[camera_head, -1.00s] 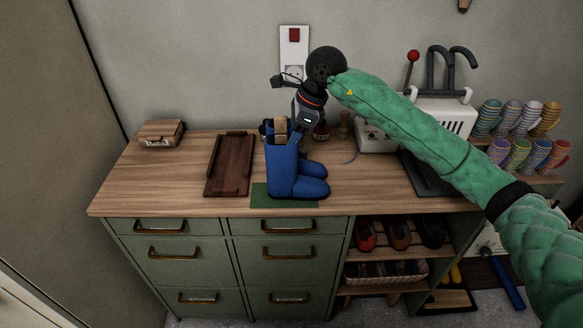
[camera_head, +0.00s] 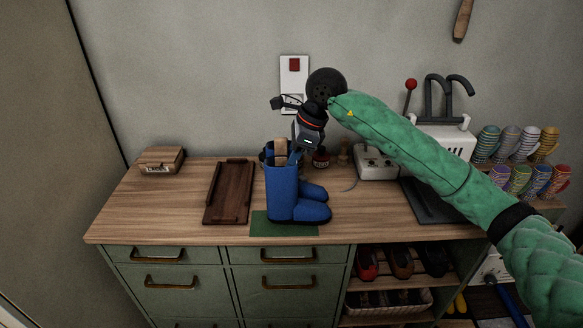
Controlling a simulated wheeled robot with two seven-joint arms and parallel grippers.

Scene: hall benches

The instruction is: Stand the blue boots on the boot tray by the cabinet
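The blue boots (camera_head: 283,198) stand upright, close together, on a green mat (camera_head: 257,229) on the cabinet's wooden top. A pale wooden piece (camera_head: 280,152) sticks out of their tops. My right gripper (camera_head: 284,158) reaches down from the upper right to the boots' upper rims. Its fingers are partly hidden there, and I cannot tell if they are closed on anything. My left gripper is out of view. I cannot clearly identify the boot tray; a dark brown shallow tray (camera_head: 229,192) lies left of the boots on the cabinet top.
The green cabinet (camera_head: 235,285) has drawers at left and shelves with shoes (camera_head: 400,262) at right. A wooden box (camera_head: 160,160) sits at the back left. A white machine (camera_head: 440,127) and striped cups (camera_head: 520,160) stand at the right. The top's left front is clear.

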